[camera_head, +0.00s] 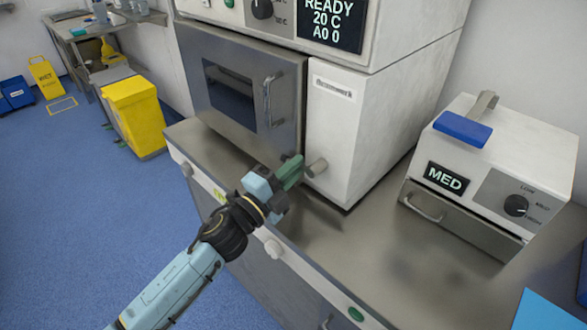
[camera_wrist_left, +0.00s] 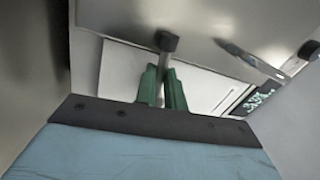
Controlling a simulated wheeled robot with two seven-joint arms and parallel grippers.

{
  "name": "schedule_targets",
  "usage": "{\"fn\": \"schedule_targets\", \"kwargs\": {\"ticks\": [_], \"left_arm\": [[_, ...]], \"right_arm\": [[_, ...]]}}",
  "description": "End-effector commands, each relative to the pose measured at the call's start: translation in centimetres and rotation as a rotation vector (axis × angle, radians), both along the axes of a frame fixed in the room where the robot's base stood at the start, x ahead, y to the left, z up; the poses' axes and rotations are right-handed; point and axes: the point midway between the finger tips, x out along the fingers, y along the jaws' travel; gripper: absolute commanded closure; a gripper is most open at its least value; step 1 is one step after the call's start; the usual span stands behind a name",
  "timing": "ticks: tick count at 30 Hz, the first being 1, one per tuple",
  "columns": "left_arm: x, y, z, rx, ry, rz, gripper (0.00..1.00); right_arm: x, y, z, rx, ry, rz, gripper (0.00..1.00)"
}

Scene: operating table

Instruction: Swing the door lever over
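The steam cabinet's grey metal door (camera_head: 240,90) has a dark window and a vertical bar handle (camera_head: 268,100), and it looks shut. A short grey lever (camera_head: 317,167) sticks out low on the white panel right of the door. In the left wrist view the lever's dark end (camera_wrist_left: 166,41) and thin shaft show just beyond my fingertips. My left gripper (camera_head: 291,172) is just left of the lever, its green fingers pointing at it. In the wrist view the fingers (camera_wrist_left: 162,82) stand apart with a narrow gap in line with the shaft. Contact cannot be told. My right gripper is out of view.
The cabinet stands on a steel counter (camera_head: 385,240). A smaller white unit (camera_head: 500,170) marked MED, with a dial and a blue block on top, is at the right. A yellow bin (camera_head: 135,115) stands on the floor at the left. The counter between the two units is clear.

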Motion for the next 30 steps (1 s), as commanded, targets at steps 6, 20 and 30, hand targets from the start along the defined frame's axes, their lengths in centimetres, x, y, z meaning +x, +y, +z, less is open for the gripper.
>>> {"fn": "schedule_targets", "kwargs": {"ticks": [6, 20, 30], "left_arm": [[0.0, 0.0, 0.1, -0.001, -0.001, -0.001, 0.68], [-2.1, 2.0, -0.7, 0.000, 0.003, -0.001, 0.68], [-7.5, 7.0, -2.1, 0.000, 0.003, -0.001, 0.68]], "right_arm": [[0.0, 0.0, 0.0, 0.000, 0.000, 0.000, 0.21], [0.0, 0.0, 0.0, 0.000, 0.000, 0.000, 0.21], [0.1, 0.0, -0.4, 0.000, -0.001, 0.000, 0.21]]}}
